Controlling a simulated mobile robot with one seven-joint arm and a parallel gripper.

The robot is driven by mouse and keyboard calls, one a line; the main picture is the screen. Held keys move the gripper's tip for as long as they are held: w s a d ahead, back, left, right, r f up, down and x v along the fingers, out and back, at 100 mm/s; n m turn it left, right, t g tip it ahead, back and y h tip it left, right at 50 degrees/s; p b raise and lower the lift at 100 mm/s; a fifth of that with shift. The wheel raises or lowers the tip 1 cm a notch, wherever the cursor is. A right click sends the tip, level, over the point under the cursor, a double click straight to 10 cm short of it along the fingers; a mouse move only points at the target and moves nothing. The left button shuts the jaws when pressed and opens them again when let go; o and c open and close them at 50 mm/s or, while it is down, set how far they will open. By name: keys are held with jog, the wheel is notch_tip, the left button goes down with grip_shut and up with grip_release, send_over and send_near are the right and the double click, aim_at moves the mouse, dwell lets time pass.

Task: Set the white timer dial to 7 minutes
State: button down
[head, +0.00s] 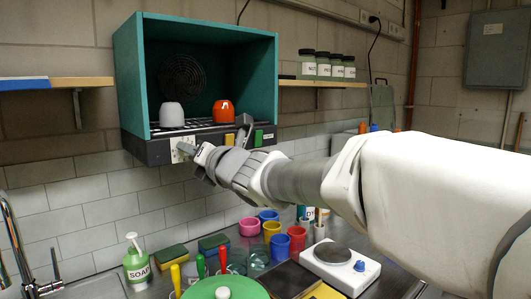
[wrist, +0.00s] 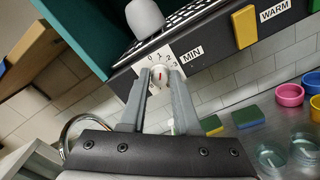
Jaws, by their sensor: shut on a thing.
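The white timer dial (wrist: 159,73) sits on a white scale plate at the left of the warmer's dark front panel, beside the label MIN. My gripper (wrist: 160,80) has its two fingers on either side of the dial, shut on it. A red mark shows on the dial face, but I cannot read exactly which number it points to. Low numbers show along the upper edge of the scale; the fingers hide its lower part. In the head view, my gripper (head: 190,150) is in front of the scale plate (head: 178,148), and the dial is mostly hidden.
Yellow (wrist: 245,27) and green (head: 259,138) tabs are farther right on the panel. Below are a soap bottle (head: 136,265), sponges, several colored cups and a hot plate (head: 340,266).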

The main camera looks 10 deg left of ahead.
jog(key=shift+s+a+f+m+p, duration=0.15)
jog(key=shift+m+p, duration=2.65)
jog(key=shift+m, duration=5.8)
jog(key=shift+w+d+f+m+p, duration=0.1)
jog(key=shift+m+p, duration=2.7)
jog(key=shift+m, duration=5.8)
jog(key=c, duration=0.7)
grip_release()
jog(key=shift+o, duration=0.2)
